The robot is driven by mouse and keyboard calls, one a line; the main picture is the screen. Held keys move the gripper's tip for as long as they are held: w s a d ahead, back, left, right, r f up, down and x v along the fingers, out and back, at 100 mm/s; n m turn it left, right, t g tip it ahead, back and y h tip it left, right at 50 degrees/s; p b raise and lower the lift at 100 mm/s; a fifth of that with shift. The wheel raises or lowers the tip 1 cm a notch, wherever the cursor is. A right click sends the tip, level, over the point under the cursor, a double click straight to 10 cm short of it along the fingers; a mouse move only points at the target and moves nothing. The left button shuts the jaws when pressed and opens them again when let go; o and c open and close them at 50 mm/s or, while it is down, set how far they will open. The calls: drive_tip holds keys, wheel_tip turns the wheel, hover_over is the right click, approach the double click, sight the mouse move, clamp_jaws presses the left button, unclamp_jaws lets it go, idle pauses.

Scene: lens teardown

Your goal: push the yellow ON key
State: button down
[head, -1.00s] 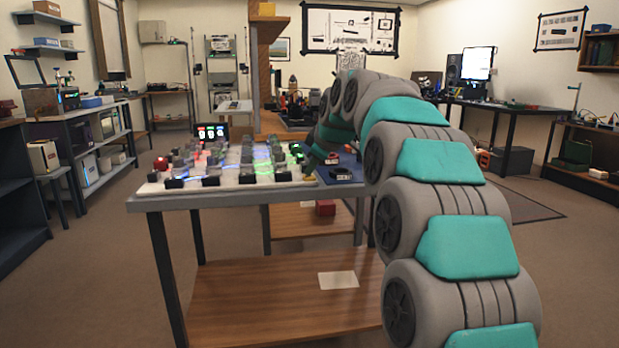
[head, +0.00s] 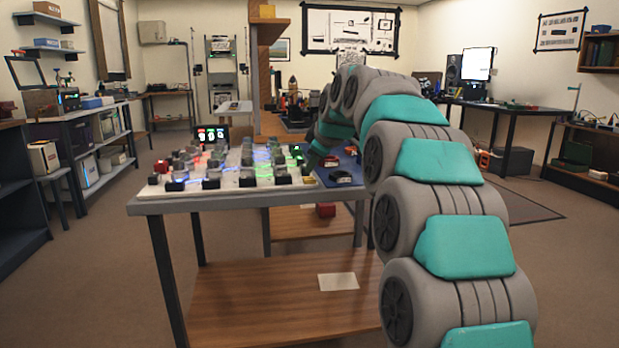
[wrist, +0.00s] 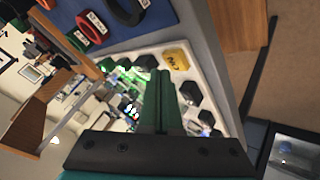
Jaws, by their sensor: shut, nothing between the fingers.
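The yellow ON key (wrist: 178,58) sits near a corner of the white board (wrist: 207,72) in the wrist view, with dark lettering on its top. A small yellowish patch at the board's right front corner in the head view looks like the same key (head: 308,180). My gripper (wrist: 160,72) is shut, its two green fingers side by side with nothing between them. In the wrist view the fingertips appear just beside the key; I cannot tell their height above it or whether they touch. In the head view the fingers are hard to make out.
Several dark key blocks (head: 211,183) and glowing lights crowd the board. A blue mat (head: 350,163) to its right holds a dark ring-shaped part (head: 340,177) and a red one (head: 331,161). The grey table edge (head: 240,200) runs along the front.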

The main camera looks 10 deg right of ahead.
sight(312, 180)
drive_tip(key=shift+r+p, duration=1.45)
drive_tip(key=shift+r, duration=1.25)
drive_tip(key=s+f+m+g, duration=0.3)
drive_tip(key=s+f, duration=0.7)
drive_tip(key=s, duration=0.7)
drive_tip(key=s+f+m+g+h, duration=0.1)
drive_tip(key=s+f+m+g, duration=0.3)
drive_tip(key=s+f, duration=0.6)
drive_tip(key=s+f+m+g+h, duration=0.1)
drive_tip(key=s+f+m+g, duration=0.2)
drive_tip(key=s+f, duration=0.7)
drive_tip(key=s+m, duration=0.1)
drive_tip(key=s, duration=1.4)
drive_tip(key=shift+s+a+f+g+p, duration=0.25)
drive_tip(key=shift+s+a+g+p, duration=0.05)
drive_tip(key=shift+s, duration=0.05)
